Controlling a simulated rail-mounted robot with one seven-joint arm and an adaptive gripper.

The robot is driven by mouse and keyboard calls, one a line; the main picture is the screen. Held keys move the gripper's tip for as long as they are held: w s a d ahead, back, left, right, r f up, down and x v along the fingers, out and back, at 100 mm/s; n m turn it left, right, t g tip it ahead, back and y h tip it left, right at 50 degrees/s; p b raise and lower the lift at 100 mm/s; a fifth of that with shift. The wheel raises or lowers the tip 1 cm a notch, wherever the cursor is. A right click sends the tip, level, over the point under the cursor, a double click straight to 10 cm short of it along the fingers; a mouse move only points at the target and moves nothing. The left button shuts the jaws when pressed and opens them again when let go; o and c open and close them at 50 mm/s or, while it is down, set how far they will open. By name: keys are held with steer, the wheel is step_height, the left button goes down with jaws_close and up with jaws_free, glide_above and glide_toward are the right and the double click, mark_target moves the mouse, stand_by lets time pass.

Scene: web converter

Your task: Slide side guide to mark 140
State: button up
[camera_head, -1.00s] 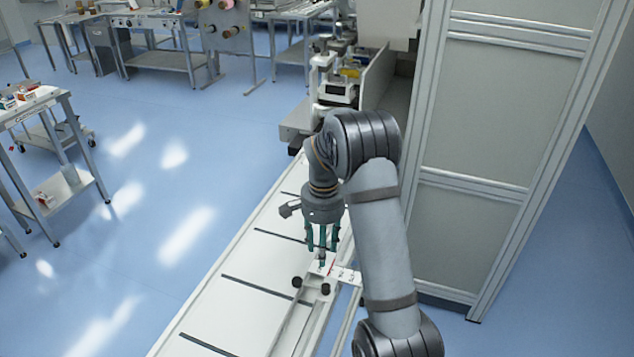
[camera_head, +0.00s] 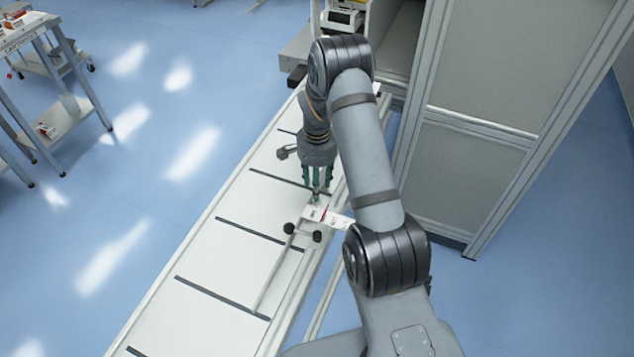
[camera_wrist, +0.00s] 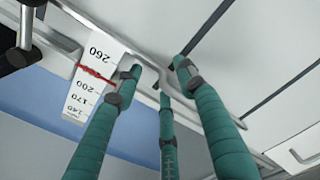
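The side guide (camera_head: 276,270) is a long thin metal bar lying on the white conveyor bed, with two black knobs (camera_head: 317,236) at its near-gripper end. In the wrist view, a white scale strip (camera_wrist: 84,80) shows 260, 200, 170 and 140. A red line crosses it between 260 and 200. My gripper (camera_head: 315,198) points down over the bed beside the scale. In the wrist view, its teal fingers (camera_wrist: 157,80) are spread with gaps between the tips, near a grey metal rod (camera_wrist: 212,97). I see nothing held; contact with the rod is unclear.
The white bed (camera_head: 205,290) has dark cross slots and is clear left of the guide. A tall grey cabinet (camera_head: 470,175) stands right of my arm. A cart (camera_head: 62,110) stands at the far left, across open blue floor.

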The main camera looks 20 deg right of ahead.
steer(key=shift+f, duration=0.5)
steer(key=shift+w, duration=0.1)
jaws_close()
